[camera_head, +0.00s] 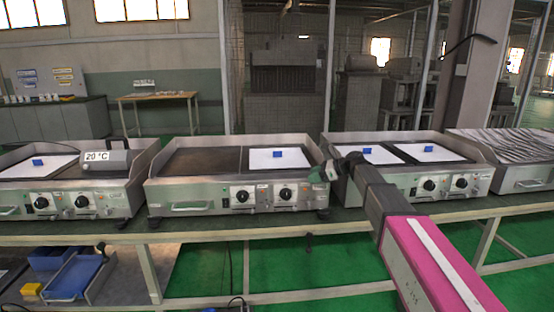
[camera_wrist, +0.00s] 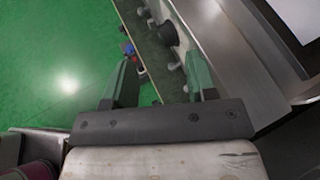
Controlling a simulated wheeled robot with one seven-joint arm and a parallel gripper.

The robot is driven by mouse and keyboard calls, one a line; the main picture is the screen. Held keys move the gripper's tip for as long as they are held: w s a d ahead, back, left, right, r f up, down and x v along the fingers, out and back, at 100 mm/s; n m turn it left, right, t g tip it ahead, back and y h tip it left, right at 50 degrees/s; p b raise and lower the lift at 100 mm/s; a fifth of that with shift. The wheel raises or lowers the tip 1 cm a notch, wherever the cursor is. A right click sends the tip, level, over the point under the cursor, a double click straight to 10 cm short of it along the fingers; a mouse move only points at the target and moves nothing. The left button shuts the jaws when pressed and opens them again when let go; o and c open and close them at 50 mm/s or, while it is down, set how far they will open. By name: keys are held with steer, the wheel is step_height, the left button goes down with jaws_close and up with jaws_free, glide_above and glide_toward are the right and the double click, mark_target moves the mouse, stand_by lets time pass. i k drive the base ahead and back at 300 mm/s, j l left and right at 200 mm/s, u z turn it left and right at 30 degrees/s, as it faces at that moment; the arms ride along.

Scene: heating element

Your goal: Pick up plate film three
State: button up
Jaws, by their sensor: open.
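White plate films, each with a small blue block on top, lie on the steel hot plates. One (camera_head: 30,168) is on the left unit, one (camera_head: 265,162) is on the right half of the middle unit. Two more, a left one (camera_head: 362,157) and a right one (camera_head: 445,155), are on the right unit. I cannot tell which is number three. My gripper (camera_head: 322,174) is open and empty, by the front of the gap between the middle and right units. In the wrist view its green fingers (camera_wrist: 160,78) are apart, with a white film corner (camera_wrist: 303,14) at upper right.
The left half of the middle hot plate (camera_head: 203,161) is bare. A grey block reading 20 °C (camera_head: 108,161) sits on the left unit. Raised steel rims and front knobs (camera_head: 242,195) border the units. A striped plate (camera_head: 505,147) is at far right. Green floor lies below.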

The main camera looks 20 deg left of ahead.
mark_target(276, 158)
steer(key=i+j, duration=0.75)
steer(key=i, duration=0.15)
